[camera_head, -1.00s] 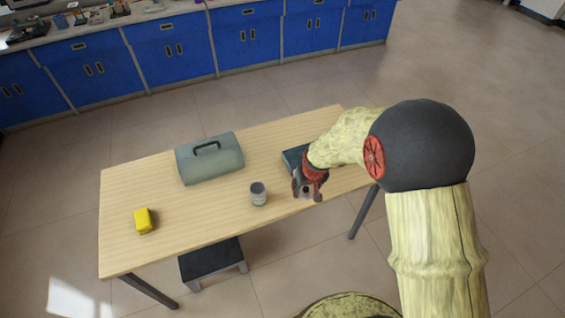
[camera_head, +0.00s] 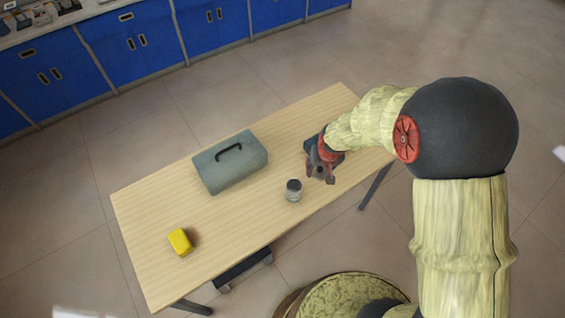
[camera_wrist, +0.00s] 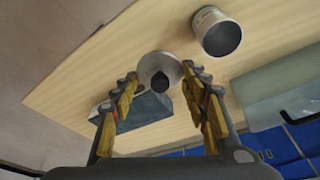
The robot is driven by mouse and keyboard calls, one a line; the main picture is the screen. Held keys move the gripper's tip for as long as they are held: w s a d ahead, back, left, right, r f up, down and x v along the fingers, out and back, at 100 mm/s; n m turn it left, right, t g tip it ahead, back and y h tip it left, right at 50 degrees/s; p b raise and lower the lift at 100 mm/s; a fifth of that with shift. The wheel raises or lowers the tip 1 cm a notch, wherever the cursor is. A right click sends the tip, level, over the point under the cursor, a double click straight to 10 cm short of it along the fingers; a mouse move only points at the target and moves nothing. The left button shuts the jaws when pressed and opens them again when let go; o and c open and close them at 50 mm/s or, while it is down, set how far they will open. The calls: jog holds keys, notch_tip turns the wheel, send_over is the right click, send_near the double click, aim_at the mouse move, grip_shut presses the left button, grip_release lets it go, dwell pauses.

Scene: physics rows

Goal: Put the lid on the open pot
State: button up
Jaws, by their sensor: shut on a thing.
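The open pot (camera_head: 293,191) is a small grey metal can standing upright on the table, left of my gripper (camera_head: 322,174). In the wrist view the pot (camera_wrist: 218,34) shows its open mouth at the upper right. The lid (camera_wrist: 163,64) is a round silver disc with a black knob (camera_wrist: 161,82). It sits between the fingertips of my gripper (camera_wrist: 160,74), which is shut on it. The lid is apart from the pot. In the head view I cannot make out the lid clearly at the gripper.
A wooden table (camera_head: 250,215) carries a grey-green toolbox (camera_head: 229,166) behind the pot and a yellow block (camera_head: 180,241) at the left. A dark blue-grey block (camera_head: 311,144) is partly hidden behind my gripper. A dark stool (camera_head: 243,268) stands by the table's front edge.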

jog(key=s+a+r+n+p, duration=0.1)
jog(key=s+a+r+p, duration=0.25)
jog(key=a, duration=0.55)
jog(key=shift+s+b+x, duration=0.2)
jog(key=shift+b+x, duration=0.65)
jog(key=shift+x, duration=0.1)
jog(key=shift+s+b+x, duration=0.2)
jog(key=shift+b+x, duration=0.6)
jog(key=shift+x, duration=0.1)
jog(key=shift+s+b+x, duration=0.15)
jog(key=shift+b+x, duration=0.7)
jog(key=shift+x, duration=0.1)
jog(key=shift+d+f+b, duration=0.25)
jog(key=shift+f+b, duration=0.05)
jog(key=shift+b, duration=0.1)
jog(key=o, duration=1.1)
jog(key=shift+o, duration=0.4)
jog(key=o, duration=0.4)
jog(key=shift+o, duration=0.4)
